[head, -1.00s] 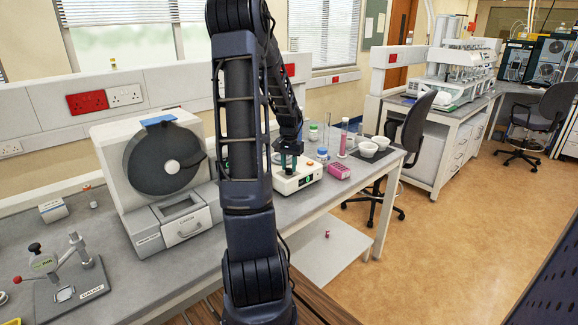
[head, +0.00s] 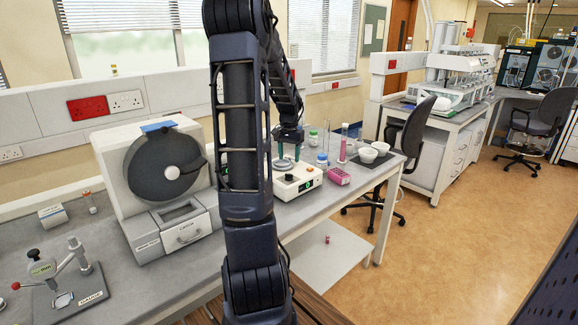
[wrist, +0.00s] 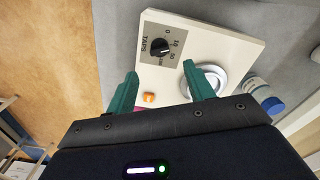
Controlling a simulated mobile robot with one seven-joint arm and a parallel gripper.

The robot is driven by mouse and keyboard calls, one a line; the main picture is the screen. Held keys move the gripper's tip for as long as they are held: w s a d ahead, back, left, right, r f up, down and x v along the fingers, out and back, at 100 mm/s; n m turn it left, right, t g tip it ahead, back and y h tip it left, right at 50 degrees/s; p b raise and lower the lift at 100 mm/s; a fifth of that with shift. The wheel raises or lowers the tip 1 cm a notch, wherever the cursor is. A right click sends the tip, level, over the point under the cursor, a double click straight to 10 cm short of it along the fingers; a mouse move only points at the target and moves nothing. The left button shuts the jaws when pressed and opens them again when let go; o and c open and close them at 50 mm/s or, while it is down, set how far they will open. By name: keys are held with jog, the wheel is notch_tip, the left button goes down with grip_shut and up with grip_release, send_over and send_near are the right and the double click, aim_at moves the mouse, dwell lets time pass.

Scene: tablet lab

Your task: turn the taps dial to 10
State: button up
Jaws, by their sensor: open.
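The taps device (wrist: 185,27) is a white box with a grey panel marked TAPS in the wrist view; it also stands on the bench in the head view (head: 312,177). Its black dial (wrist: 160,47) sits beside printed numbers, including 0 and 10. I cannot tell surely which number the dial points at. An orange button (wrist: 149,97) and a round silver platform (wrist: 218,72) are on the same top. My gripper (wrist: 160,70) has two green fingers spread apart, with nothing between them. It is above the device, the dial beyond the fingertips in the wrist view.
A blue-capped bottle (wrist: 268,103) stands close beside the device. In the head view, a pink rack (head: 339,176) and white bowls (head: 367,155) are to its right. A large grey-white machine (head: 140,150) stands at the left. Bare bench lies in front.

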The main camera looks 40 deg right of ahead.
jog(key=shift+r, duration=1.75)
jog(key=a+r+n+t, duration=0.1)
jog(key=a+r+n, duration=0.25)
jog(key=a, duration=0.95)
jog(key=a+r+n+t, duration=0.1)
jog(key=a+r+n, duration=0.3)
jog(key=a, duration=0.8)
jog(key=s+a+n+t, duration=0.1)
jog(key=s+a+n, duration=0.1)
jog(key=s+a, duration=0.4)
jog(key=s+a+r+n+t, duration=0.1)
jog(key=s+a+n, duration=0.2)
jog(key=a, duration=0.9)
jog(key=s, duration=0.3)
jog(key=shift+s+t, duration=0.15)
jog(key=shift+t, duration=0.15)
